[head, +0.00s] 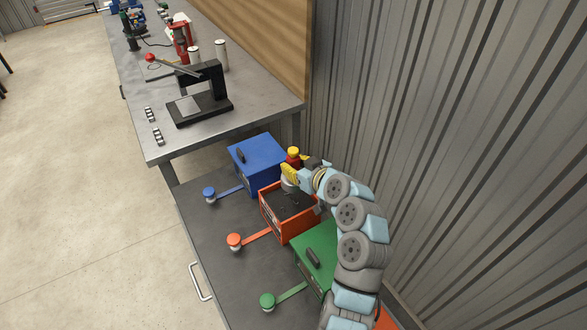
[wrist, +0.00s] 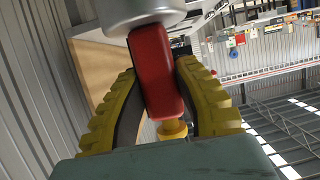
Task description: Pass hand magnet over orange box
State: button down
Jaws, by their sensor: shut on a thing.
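The orange box (head: 296,228) stands open between the blue and green boxes. Its dark inside shows a few small bits I cannot make out. My gripper (head: 290,172) is over its far end, shut on the hand magnet. The magnet has a red handle (wrist: 155,72), a silver disc (wrist: 140,12) and a yellow knob (wrist: 172,130). In the head view its red and yellow top (head: 293,155) points up and its silver disc (head: 288,186) is low, at the box opening. I cannot tell whether the disc touches anything. My yellow fingers grip the handle from both sides.
A closed blue box (head: 258,156) and a closed green box (head: 317,262) flank the orange one. Orange (head: 234,241), blue (head: 209,194) and green (head: 267,301) knobs on strips lie in front. A higher bench (head: 205,128) holds a black press. A corrugated wall (head: 440,140) is at right.

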aim_at(287, 184)
jog(key=shift+f, duration=0.1)
jog(key=shift+f+b, duration=0.8)
jog(key=shift+f, duration=2.65)
jog(key=shift+s+a+r+p, duration=0.2)
jog(key=shift+p, duration=0.15)
jog(key=shift+s+a+p, duration=0.2)
jog(key=shift+a+p, duration=0.15)
jog(key=shift+s+a+p, duration=0.55)
jog(key=shift+a+p, duration=0.05)
jog(key=shift+p, duration=0.1)
jog(key=shift+w+f, duration=0.1)
jog(key=shift+f, duration=0.15)
jog(key=shift+w+d+r+b, duration=0.1)
jog(key=shift+w+b, duration=0.4)
jog(key=shift+b, duration=0.1)
jog(key=shift+w+d+b, duration=0.2)
jog(key=shift+w+b, duration=1.4)
jog(key=shift+w, duration=0.1)
jog(key=shift+r+p, duration=1.05)
jog(key=shift+r, duration=3.55)
